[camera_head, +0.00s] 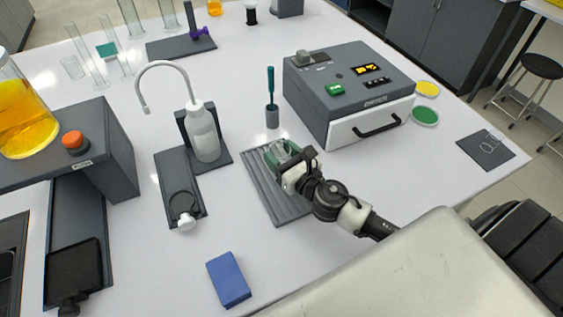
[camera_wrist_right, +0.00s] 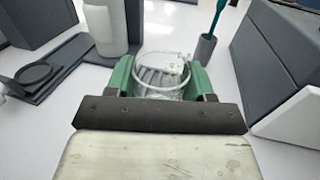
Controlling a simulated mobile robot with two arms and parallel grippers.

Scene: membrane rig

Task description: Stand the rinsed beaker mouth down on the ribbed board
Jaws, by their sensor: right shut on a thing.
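The ribbed board (camera_head: 283,207) is grey and lies on the white bench in the middle of the head view. My right gripper (camera_head: 277,153) is over the board's far end, with green fingers. In the right wrist view my right gripper (camera_wrist_right: 158,80) is shut on a clear glass beaker (camera_wrist_right: 160,90). A round glass edge faces the wrist camera, and grey ribs show through the glass. I cannot tell whether the beaker touches the board or which end is its mouth. In the head view the gripper mostly hides it. My left gripper is not in view.
A wash bottle (camera_head: 204,135) stands left of the board, and a holder with a green-handled brush (camera_head: 271,112) stands behind it. A grey instrument (camera_head: 345,90) is to the right. A blue block (camera_head: 229,279) lies in front. Free bench lies around the block.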

